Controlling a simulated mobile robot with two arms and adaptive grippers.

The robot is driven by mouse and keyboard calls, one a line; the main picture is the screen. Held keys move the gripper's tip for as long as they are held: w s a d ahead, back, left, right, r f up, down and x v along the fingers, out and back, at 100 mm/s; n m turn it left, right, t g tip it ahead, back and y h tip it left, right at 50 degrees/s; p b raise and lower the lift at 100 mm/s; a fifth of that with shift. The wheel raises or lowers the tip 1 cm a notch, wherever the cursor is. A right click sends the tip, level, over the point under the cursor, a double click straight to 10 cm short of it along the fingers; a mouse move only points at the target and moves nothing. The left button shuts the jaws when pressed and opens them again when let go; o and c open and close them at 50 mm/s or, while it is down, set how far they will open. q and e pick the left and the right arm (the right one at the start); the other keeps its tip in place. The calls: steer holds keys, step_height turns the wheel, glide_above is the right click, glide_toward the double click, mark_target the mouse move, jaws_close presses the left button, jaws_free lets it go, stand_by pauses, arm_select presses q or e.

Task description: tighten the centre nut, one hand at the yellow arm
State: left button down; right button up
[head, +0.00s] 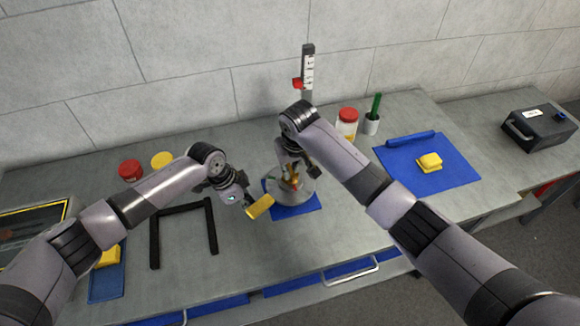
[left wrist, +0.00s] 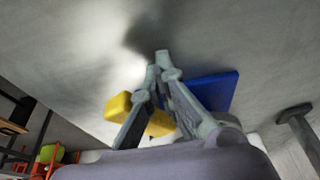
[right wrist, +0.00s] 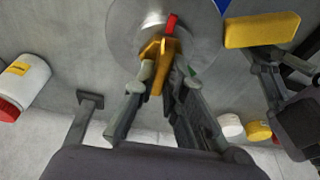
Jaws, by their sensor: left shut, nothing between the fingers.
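The hub dynamometer's round metal disc (head: 300,196) stands on a blue mat (head: 296,210) at mid-table. In the right wrist view a gold-coloured piece (right wrist: 158,62) with a red part sits at the disc's middle; I cannot tell if it is the centre nut. My right gripper (right wrist: 163,72) is over the disc, its fingers apart on either side of this piece; whether they press on it is unclear. The yellow block (head: 260,207), seemingly the yellow arm's end, juts out left of the disc. My left gripper (left wrist: 161,65) is shut and empty, close beside this block (right wrist: 262,30).
A black frame (head: 183,207) lies left of the disc. Red-lidded (head: 130,170) and yellow-lidded (head: 162,160) jars stand at the back left. A post with a red marker (head: 307,72), a white jar (head: 347,125) and a cup (head: 371,124) stand behind. A blue mat (head: 455,170) lies right.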

mark_target(250, 207)
jaws_close()
steer(key=m+h, duration=0.1)
steer(key=m, duration=0.5)
steer(key=shift+a, duration=0.1)
steer(key=m+h, duration=0.1)
steer(key=m, duration=0.2)
steer(key=shift+m, duration=0.4)
steer(key=m+h, duration=0.1)
steer(key=m, duration=0.3)
steer(key=shift+g, duration=0.4)
arm_select(q)
steer(key=shift+s+d, duration=0.1)
steer(key=shift+s, duration=0.05)
steer(key=shift+s+d, duration=0.85)
steer(key=shift+s, duration=0.2)
